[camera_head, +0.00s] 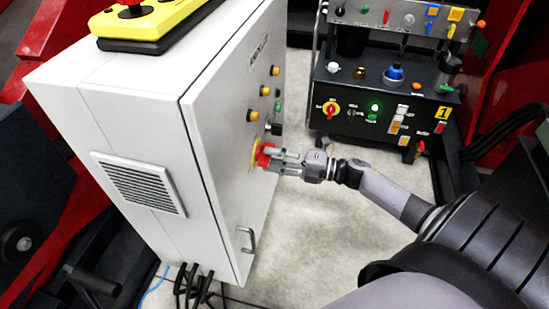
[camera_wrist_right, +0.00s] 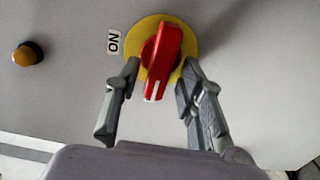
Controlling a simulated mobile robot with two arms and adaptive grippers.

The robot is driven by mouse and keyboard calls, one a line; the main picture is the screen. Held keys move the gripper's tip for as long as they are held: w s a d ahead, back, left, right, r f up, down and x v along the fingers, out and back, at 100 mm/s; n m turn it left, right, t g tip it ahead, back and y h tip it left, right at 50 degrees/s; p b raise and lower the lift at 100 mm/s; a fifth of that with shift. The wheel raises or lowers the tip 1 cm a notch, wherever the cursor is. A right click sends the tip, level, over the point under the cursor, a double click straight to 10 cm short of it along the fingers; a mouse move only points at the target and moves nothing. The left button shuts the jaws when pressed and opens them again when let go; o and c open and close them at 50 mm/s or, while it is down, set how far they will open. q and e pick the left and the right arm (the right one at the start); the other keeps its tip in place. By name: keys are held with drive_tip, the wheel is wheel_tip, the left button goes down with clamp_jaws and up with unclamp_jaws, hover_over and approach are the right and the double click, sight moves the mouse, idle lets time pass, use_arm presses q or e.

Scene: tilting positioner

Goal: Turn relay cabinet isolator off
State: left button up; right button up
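The relay cabinet is a tall white box (camera_head: 235,135) at the left of the head view. Its isolator is a red rotary handle on a yellow disc (camera_head: 263,154), low on the cabinet's door face. In the right wrist view the red handle (camera_wrist_right: 162,60) lies nearly upright, its white mark at the lower end. An "ON" label (camera_wrist_right: 114,42) is left of the disc. My right gripper (camera_head: 273,160) is at the isolator. In the wrist view its fingers (camera_wrist_right: 160,75) are apart, one on each side of the handle, with yellow showing at the left. My left gripper is out of view.
Amber and green buttons (camera_head: 264,91) sit above the isolator, and a door handle (camera_head: 247,240) below it. A yellow control box (camera_head: 150,22) lies on the cabinet top. A black control panel (camera_head: 385,115) stands behind at right. Bare floor (camera_head: 325,235) lies between.

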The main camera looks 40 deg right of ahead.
drive_tip(key=v, duration=1.2)
idle(0.5)
